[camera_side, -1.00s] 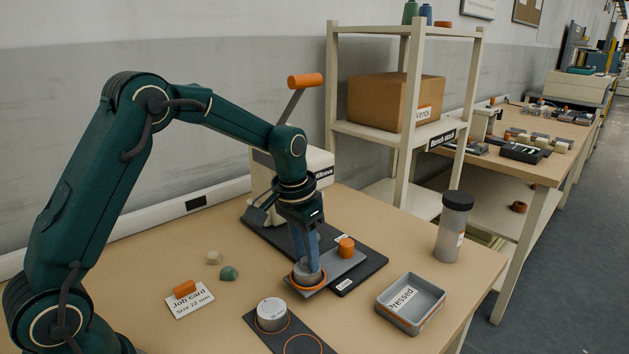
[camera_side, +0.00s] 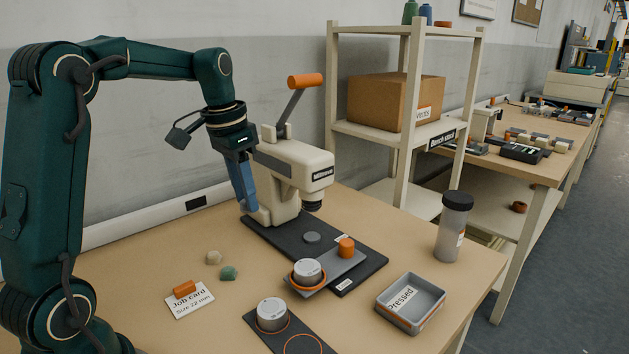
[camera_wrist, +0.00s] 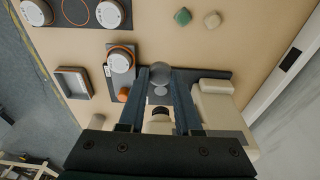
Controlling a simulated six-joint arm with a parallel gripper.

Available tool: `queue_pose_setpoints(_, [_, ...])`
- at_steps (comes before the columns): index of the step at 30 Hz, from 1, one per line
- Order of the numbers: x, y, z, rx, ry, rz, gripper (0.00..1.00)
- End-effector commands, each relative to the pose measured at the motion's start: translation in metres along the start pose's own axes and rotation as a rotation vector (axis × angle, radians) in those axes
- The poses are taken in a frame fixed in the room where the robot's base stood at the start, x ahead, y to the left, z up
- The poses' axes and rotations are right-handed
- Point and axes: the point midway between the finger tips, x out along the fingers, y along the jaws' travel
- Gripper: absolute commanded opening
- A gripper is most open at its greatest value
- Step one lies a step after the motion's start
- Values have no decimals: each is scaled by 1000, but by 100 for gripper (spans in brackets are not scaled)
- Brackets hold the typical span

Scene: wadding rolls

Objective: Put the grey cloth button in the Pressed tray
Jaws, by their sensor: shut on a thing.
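My gripper (camera_side: 248,207) is raised over the back left of the bench, beside the press in the side view. Its blue fingers are shut on a round grey thing, apparently the grey cloth button (camera_wrist: 160,73), seen between the fingertips in the wrist view. The side view does not show the button clearly. The Pressed tray (camera_side: 436,287) is a grey open box at the bench's front right, well apart from my gripper. It also shows in the wrist view (camera_wrist: 89,70) and looks empty.
The cream press (camera_side: 288,175) stands on a black base with a grey disc (camera_side: 312,237). A slide plate holds a round die (camera_side: 308,269) and an orange knob (camera_side: 346,248). Another die (camera_side: 272,313) sits on a dark mat. A jar (camera_side: 453,226) stands behind the tray.

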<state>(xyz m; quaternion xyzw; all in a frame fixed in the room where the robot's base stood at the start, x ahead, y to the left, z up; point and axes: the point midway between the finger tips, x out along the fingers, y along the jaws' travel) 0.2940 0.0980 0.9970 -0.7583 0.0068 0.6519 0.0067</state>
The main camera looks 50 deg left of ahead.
Motion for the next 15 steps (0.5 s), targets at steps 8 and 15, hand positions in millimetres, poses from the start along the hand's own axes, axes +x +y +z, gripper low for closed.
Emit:
queue_pose_setpoints(8, [-19, 55, 8, 130, 26, 3, 0])
queue_pose_setpoints(15, [-17, 101, 39, 63, 9, 3, 0])
